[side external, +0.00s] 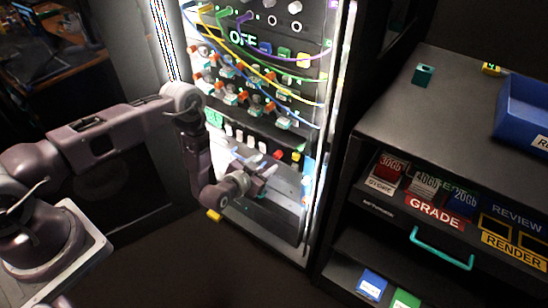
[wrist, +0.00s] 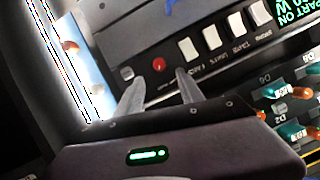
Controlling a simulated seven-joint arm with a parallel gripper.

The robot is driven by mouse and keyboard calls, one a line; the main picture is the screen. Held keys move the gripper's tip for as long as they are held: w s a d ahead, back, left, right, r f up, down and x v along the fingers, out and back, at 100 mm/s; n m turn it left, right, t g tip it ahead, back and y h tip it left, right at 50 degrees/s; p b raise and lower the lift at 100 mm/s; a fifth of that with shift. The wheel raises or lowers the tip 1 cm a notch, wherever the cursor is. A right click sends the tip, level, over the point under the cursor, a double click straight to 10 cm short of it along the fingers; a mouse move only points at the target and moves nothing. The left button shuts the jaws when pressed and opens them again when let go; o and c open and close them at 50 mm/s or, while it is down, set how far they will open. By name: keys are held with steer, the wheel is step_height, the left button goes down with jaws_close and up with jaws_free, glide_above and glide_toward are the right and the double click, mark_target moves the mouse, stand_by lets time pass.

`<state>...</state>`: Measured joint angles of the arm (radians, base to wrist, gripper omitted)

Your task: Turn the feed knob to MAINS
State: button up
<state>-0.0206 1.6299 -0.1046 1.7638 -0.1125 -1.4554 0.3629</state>
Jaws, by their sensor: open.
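My gripper (side external: 262,181) is in front of the lower part of the lit rack panel (side external: 258,224). Its two pale fingers (wrist: 160,90) are apart with nothing between them in the wrist view. Just beyond them are a red round control (wrist: 159,64) and a small grey square control (wrist: 127,73). A row of white rocker switches (wrist: 212,37) runs right from there, with small labels that look inverted. I cannot read a feed knob or a MAINS mark in either view, so I cannot tell which control it is or where it points.
Above the gripper, patch cables (side external: 285,88) and orange-and-teal connectors (side external: 230,98) crowd the rack. A pale blue-lit strip (wrist: 84,62) lies at the wrist view's left. A dark cabinet (side external: 385,130) with a blue bin (side external: 525,108) stands right of the rack.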

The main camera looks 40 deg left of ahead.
mark_target(276, 156)
steer(key=x, duration=0.7)
steer(key=shift+s, duration=0.1)
jaws_close()
